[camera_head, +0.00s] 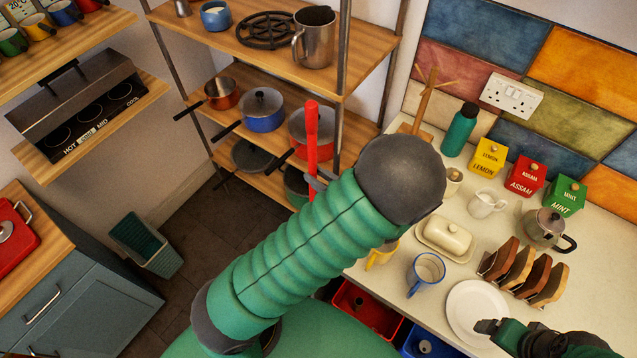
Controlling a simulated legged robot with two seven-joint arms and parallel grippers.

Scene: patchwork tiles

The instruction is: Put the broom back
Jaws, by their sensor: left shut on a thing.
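The broom shows as an upright red handle (312,130) in the middle of the head view, in front of the shelf rack. Its lower part and its head are hidden behind my green arm. My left gripper (316,183) is at the handle and shut on it, mostly covered by my own forearm. My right gripper (488,326) is at the bottom right, over the edge of the white plate (474,308), apart from the broom. Its finger gap is too small to read.
The shelf rack (270,48) with pots stands behind the broom. The counter (390,272) at right holds a butter dish (445,237), a mug (426,272), a toast rack (520,272) and tea boxes. A teal bin (148,243) stands on the dark floor, which is open at centre left.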

